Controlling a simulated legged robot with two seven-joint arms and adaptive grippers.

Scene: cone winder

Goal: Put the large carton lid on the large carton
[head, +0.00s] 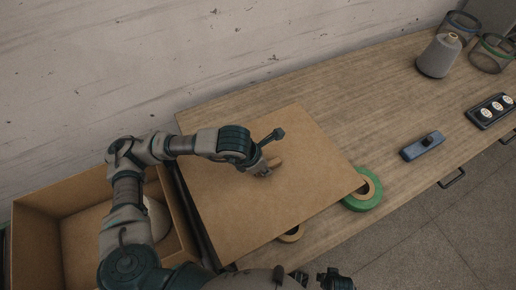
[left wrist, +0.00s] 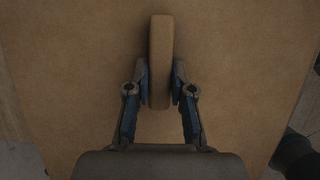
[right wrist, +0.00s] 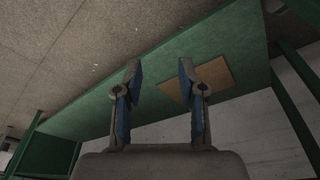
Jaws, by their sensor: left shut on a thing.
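The large carton lid (head: 300,150) is a flat brown board with a raised handle bar (head: 275,162). In the head view it is at the left end of the wooden table, its height above the top unclear. My left gripper (head: 265,168) is shut on the handle; the left wrist view shows both fingers (left wrist: 160,88) against the sides of the bar (left wrist: 160,60). The large open carton (head: 60,200) stands left of the table with a pale rounded thing inside, partly hidden by my left arm. My right gripper (right wrist: 160,75) is open and empty in the right wrist view.
A green tape roll (head: 365,195) and a tan roll (head: 291,234) are partly under the lid's edge.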

